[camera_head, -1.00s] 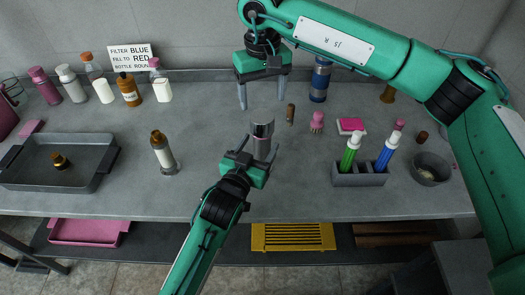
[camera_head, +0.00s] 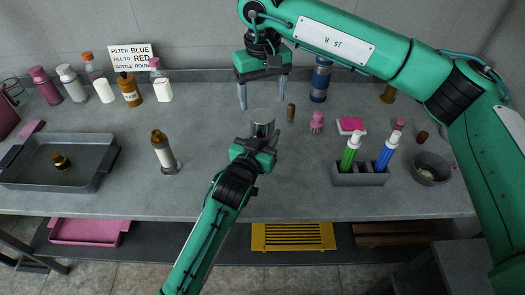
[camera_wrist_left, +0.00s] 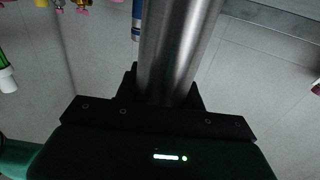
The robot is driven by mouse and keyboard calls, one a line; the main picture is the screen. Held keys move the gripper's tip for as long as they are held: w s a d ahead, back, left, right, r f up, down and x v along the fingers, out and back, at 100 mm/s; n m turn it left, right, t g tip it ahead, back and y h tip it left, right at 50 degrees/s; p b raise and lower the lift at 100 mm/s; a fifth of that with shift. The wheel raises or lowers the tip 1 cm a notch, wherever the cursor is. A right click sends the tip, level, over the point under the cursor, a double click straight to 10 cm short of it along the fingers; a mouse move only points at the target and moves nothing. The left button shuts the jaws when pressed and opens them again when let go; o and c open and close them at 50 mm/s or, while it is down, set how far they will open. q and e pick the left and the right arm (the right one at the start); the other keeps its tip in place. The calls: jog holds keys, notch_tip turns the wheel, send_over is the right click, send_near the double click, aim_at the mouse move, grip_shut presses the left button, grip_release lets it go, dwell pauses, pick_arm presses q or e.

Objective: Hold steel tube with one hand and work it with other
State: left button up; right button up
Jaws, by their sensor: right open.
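The steel tube (camera_head: 262,120) stands upright on the grey bench at centre, its lower part hidden by my left gripper. It fills the upper middle of the left wrist view (camera_wrist_left: 177,48). My left gripper (camera_head: 262,134) is shut on the steel tube, with black fingers close against both sides. My right gripper (camera_head: 263,96) hangs above and behind the tube. Its two grey fingers point down, spread apart with nothing between them.
A white-labelled bottle (camera_head: 163,152) stands left of the tube, beyond it a grey tray (camera_head: 100,170). Several bottles line the back left. A blue cylinder (camera_head: 320,80) stands behind the right gripper.

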aim_at(262, 116)
jog(key=m, duration=0.5)
jog(key=shift+m, duration=0.4)
jog(key=m, duration=2.4)
jog(key=shift+m, duration=0.3)
jog(key=m, duration=1.8)
jog(key=shift+m, duration=0.4)
jog(key=shift+f, duration=4)
